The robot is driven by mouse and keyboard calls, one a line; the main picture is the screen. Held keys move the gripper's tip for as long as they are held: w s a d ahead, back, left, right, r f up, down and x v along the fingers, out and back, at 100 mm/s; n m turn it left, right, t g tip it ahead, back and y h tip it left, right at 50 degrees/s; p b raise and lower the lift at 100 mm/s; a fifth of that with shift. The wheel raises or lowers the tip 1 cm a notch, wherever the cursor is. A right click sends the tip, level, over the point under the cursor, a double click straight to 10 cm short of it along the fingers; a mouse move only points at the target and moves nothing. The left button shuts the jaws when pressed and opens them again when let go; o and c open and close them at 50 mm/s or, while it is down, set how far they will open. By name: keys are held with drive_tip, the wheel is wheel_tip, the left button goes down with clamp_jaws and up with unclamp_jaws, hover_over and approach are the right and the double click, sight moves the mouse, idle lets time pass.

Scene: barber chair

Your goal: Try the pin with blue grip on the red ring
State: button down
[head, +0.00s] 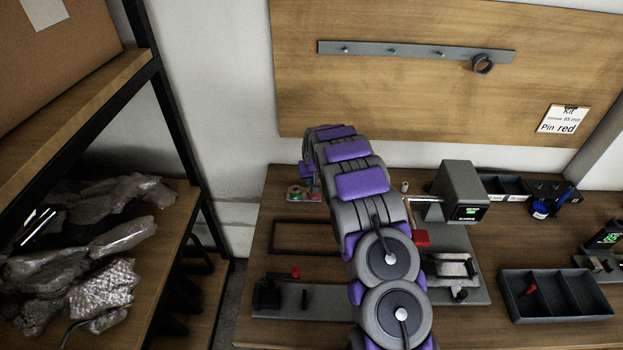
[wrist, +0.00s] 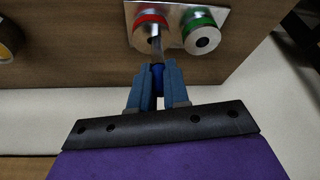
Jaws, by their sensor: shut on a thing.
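In the wrist view my gripper (wrist: 157,82) is shut on the blue grip (wrist: 157,75) of a metal pin. The pin's shaft (wrist: 157,47) points at the red ring (wrist: 150,18), and its tip overlaps the ring's dark bore. I cannot tell how far in the tip is, or whether it is only in front of it. The green ring (wrist: 202,32) is beside the red one on the same pale plate (wrist: 175,8). In the head view this plate (head: 304,194) lies at the bench's left back, and my arm hides much of the pin and gripper.
A grey block with a lit display (head: 462,190) stands right of my arm. A divided dark tray (head: 553,296) holds a red piece. A blue item (head: 541,209) stands at the back right. A shelf (head: 165,235) with plastic-wrapped goods is at left. A backboard note reads "Pin red" (head: 559,121).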

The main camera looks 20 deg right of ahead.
drive_tip(key=shift+r, duration=0.15)
drive_tip(key=shift+r+p, duration=0.8)
drive_tip(key=shift+r, duration=2.05)
